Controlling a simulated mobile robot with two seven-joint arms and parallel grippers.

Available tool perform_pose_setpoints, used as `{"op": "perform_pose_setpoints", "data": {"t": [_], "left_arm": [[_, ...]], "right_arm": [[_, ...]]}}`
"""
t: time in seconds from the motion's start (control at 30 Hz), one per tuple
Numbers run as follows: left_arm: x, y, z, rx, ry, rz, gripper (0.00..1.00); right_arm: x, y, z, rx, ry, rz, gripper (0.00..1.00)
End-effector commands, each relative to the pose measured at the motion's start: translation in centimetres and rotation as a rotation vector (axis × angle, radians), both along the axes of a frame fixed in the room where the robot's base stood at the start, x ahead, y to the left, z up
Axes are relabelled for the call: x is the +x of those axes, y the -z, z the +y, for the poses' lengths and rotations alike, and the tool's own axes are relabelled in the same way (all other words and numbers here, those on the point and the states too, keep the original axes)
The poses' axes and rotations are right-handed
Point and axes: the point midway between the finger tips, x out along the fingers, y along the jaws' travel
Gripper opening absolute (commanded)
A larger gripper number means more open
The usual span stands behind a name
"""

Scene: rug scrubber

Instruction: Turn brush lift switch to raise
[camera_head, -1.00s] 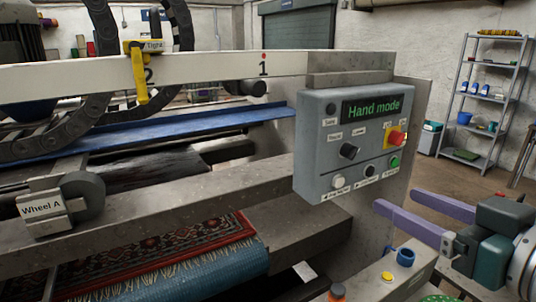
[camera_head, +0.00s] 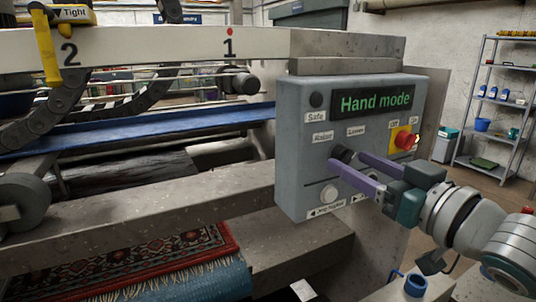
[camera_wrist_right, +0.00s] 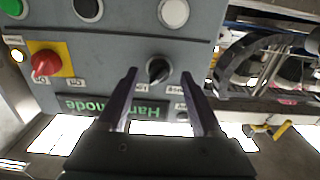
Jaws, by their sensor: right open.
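The grey control box (camera_head: 290,180) has a green display reading "Hand mode". Its black rotary switch (camera_head: 343,151) sits below two labels, the right one reading "Lower" and the left one (camera_head: 322,136) apparently "Raise". The right wrist view, upside down, shows the switch knob (camera_wrist_right: 158,69) pointing obliquely. My right gripper (camera_head: 346,163) is open in front of the panel. In the wrist view its purple fingers (camera_wrist_right: 159,75) lie on either side of the knob, with gaps visible. In the head view the fingers partly cover the switch and lower panel. My left gripper is not in view.
A red knob on a yellow plate (camera_head: 404,140) is right of the switch. A white button (camera_head: 328,193) is low on the panel. A patterned rug (camera_head: 150,255) lies in the machine at lower left. A shelf (camera_head: 490,110) stands at the back right.

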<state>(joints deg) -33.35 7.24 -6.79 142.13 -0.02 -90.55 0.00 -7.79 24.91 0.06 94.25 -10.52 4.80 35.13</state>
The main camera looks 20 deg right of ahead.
Motion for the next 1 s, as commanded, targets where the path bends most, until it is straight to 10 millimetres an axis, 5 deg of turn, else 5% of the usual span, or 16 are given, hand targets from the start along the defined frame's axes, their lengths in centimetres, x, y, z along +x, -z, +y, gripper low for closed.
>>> {"op": "perform_pose_setpoints", "data": {"t": [0.47, 1.0], "left_arm": [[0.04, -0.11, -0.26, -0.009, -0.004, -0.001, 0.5], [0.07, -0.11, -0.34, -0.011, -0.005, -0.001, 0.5]], "right_arm": [[1.33, 0.03, 0.14, 0.001, 0.0, 0.001, 0.66], [1.31, 0.01, 0.13, 0.0, 0.0, 0.0, 0.05]]}}
